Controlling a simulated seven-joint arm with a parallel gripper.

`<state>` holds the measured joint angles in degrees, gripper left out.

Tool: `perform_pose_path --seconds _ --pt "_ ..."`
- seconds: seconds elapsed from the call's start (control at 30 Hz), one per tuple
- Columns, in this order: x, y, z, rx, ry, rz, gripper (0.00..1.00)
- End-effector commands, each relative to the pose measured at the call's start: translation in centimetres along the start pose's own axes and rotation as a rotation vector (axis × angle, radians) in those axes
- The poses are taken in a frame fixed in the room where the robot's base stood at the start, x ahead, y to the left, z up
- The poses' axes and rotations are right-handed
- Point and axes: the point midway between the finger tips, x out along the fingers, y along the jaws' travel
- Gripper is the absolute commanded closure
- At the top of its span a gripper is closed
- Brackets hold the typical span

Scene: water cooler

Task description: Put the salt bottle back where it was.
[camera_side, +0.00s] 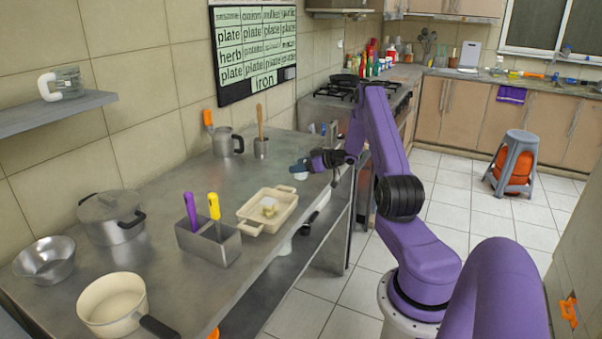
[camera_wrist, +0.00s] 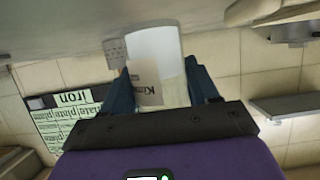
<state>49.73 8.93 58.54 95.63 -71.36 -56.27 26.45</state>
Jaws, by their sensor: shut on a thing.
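The salt bottle (camera_wrist: 158,65) is a pale cylinder with a beige label showing part of a word. My gripper (camera_wrist: 160,88) is shut on it, with one dark blue finger on each side in the wrist view. In the side view my gripper (camera_side: 312,163) is over the far right part of the steel table (camera_side: 185,165). A small whitish part of the bottle shows under the fingers there. I cannot tell whether the bottle touches the table. Most of the bottle is hidden by my gripper in the side view.
A metal mug (camera_side: 223,143) and a utensil cup (camera_side: 261,149) stand near the wall. A steel bin (camera_side: 222,250) and pots are further left. Bare tabletop lies left of my gripper.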

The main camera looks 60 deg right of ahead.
Motion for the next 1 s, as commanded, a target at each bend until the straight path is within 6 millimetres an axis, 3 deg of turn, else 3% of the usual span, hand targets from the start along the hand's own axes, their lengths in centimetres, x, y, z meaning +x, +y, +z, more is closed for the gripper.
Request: perform_pose_path --seconds 0.2,0.63,0.67,0.7,0.73,1.0 --pt "0.9 -0.1 2.3 0.002 -0.002 -0.001 0.73" --pt "1.1 -0.1 2.7 0.001 -0.001 0.000 0.73" --pt "1.0 -0.1 2.8 0.001 -0.001 0.000 0.34" --pt "1.0 -0.1 2.7 0.001 -0.001 0.000 0.21" --pt "1.0 -0.1 2.7 0.001 -0.001 0.000 0.15" --pt "1.0 -0.1 2.7 0.001 -0.001 -0.001 0.15"
